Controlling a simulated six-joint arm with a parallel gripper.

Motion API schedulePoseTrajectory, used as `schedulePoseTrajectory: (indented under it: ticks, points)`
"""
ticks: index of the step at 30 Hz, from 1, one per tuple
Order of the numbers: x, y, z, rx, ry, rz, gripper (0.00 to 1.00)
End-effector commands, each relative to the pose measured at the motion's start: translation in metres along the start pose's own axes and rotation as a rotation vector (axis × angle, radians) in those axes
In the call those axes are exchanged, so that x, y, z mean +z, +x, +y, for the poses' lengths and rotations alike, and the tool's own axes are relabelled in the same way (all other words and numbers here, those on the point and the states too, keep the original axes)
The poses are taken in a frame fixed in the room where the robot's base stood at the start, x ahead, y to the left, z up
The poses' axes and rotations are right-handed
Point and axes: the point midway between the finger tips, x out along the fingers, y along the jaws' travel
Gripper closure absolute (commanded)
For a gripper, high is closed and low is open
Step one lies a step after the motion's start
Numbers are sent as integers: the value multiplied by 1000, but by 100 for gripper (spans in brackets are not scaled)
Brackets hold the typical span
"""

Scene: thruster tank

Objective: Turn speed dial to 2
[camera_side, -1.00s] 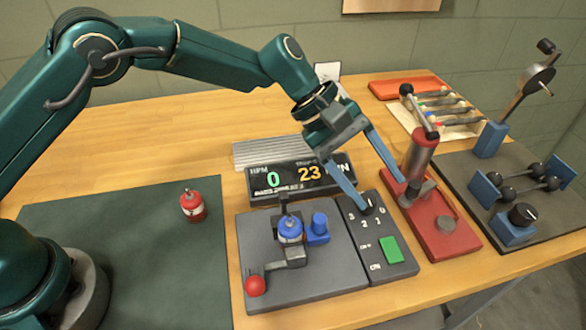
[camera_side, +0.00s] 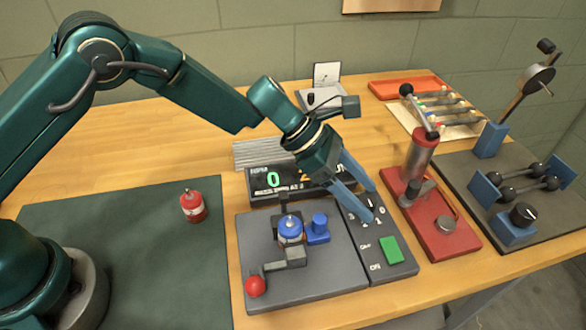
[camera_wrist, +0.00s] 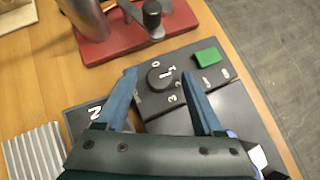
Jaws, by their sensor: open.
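The speed dial (camera_wrist: 158,76) is a round black knob on the dark control panel (camera_side: 393,262), ringed by white numbers. In the wrist view it lies between the two blue fingers of my gripper (camera_wrist: 160,76). Its mark is too small to read surely. In the side view my gripper (camera_side: 371,204) is open over the panel's far end, and its fingers largely hide the dial. I cannot tell whether the fingers touch it. The display (camera_side: 268,182) shows 0 on its left; my gripper covers most of its right number.
A green button (camera_side: 390,249) is on the same panel, nearer the front. The grey test stand (camera_side: 330,280) holds a blue-topped thruster, left of the panel. A red press (camera_side: 440,235) stands close on the right. A red canister (camera_side: 193,206) sits on the green mat (camera_side: 120,245).

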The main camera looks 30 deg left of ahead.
Motion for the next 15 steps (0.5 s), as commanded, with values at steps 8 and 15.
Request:
schedulePoseTrajectory:
  ticks: [8, 15]
  points:
    - [0, 1, 0, 1, 1, -1, 35]
    - [0, 1, 0, 0, 1, -1, 100]
